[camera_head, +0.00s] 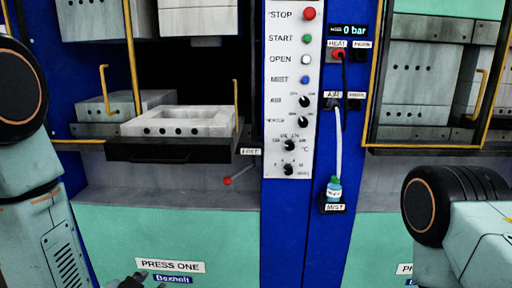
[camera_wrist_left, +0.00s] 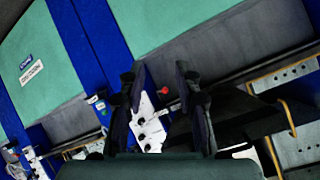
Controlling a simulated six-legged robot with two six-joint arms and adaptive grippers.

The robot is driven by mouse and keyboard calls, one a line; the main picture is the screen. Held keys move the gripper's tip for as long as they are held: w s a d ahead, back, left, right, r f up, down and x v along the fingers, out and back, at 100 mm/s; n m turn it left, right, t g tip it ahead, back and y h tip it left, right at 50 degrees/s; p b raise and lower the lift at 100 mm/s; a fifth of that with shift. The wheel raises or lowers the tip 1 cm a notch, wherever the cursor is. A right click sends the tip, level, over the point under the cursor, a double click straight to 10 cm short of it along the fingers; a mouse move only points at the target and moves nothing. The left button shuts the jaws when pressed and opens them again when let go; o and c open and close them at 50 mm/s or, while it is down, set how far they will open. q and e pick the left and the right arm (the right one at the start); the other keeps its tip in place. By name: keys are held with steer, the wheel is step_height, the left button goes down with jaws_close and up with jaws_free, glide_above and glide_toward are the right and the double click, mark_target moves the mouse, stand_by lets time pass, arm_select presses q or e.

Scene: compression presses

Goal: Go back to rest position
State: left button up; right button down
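My left gripper (camera_wrist_left: 160,88) shows in the left wrist view with its two dark fingers spread apart and nothing between them. Its dark tips (camera_head: 140,281) just show at the bottom edge of the head view, in front of the green panel of press one (camera_head: 110,235). My left arm (camera_head: 45,225) comes in along the left edge. Part of my right arm (camera_head: 465,235) shows at the lower right, but the right gripper is out of view.
A light mold block (camera_head: 180,122) sits on the dark pulled-out tray (camera_head: 150,151). A red-knobbed lever (camera_head: 228,181) is below it. The control panel (camera_head: 291,90) and a mist bottle (camera_head: 334,188) are in the middle. Yellow frames (camera_head: 373,75) border the press openings.

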arm_select(q)
steer(key=s+f+n+g+b, duration=0.2)
steer(key=s+f+g, duration=0.4)
steer(key=s+f, duration=0.6)
steer(key=s+f+n+g+b, duration=0.2)
steer(key=s+f+n+g, duration=0.2)
steer(key=s+f, duration=0.7)
steer(key=s+g, duration=0.1)
steer(key=s, duration=0.6)
steer(key=shift+s+f+n+g, duration=0.15)
steer(key=shift+f+n+g, duration=0.15)
steer(key=shift+f+g, duration=0.1)
steer(key=shift+d+r, duration=0.1)
